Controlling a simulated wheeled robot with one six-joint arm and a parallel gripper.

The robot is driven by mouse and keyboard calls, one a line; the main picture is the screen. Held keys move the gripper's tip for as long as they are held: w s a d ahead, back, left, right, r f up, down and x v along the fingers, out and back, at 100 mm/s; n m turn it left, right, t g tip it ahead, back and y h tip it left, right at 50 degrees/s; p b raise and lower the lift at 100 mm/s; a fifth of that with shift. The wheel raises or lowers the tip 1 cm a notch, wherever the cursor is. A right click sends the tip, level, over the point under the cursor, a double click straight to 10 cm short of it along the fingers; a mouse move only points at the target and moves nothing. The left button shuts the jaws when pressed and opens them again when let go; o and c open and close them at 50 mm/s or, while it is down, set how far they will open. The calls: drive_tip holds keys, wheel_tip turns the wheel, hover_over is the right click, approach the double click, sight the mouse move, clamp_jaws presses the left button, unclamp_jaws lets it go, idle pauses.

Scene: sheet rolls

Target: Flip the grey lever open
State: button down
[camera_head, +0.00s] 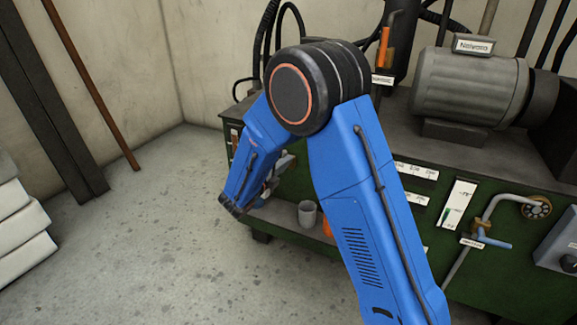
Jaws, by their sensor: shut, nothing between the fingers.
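A grey metallic part (284,162) shows beside my forearm, at the left end of the green machine (510,262). I cannot tell whether it is the grey lever, another fitting or part of my wrist. My blue arm rises from the bottom right, bends at the dark elbow and slopes down left in front of the machine. The forearm's dark end hangs at the machine's left front corner. My gripper's fingers cannot be made out; the forearm hides the area behind it.
A grey cup (307,213) stands low by the machine's front, with something orange beside it. A pipe valve with a blue handle (491,242) sticks out at right. A motor (467,85) sits on top. The floor (130,250) at left is clear; white blocks (22,232) stand at the left edge.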

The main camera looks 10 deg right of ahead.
drive_tip(key=shift+w+a+r, duration=0.1)
drive_tip(key=shift+w+a, duration=0.1)
drive_tip(key=shift+a, duration=0.15)
drive_tip(key=shift+w+a+r, duration=0.1)
idle(0.5)
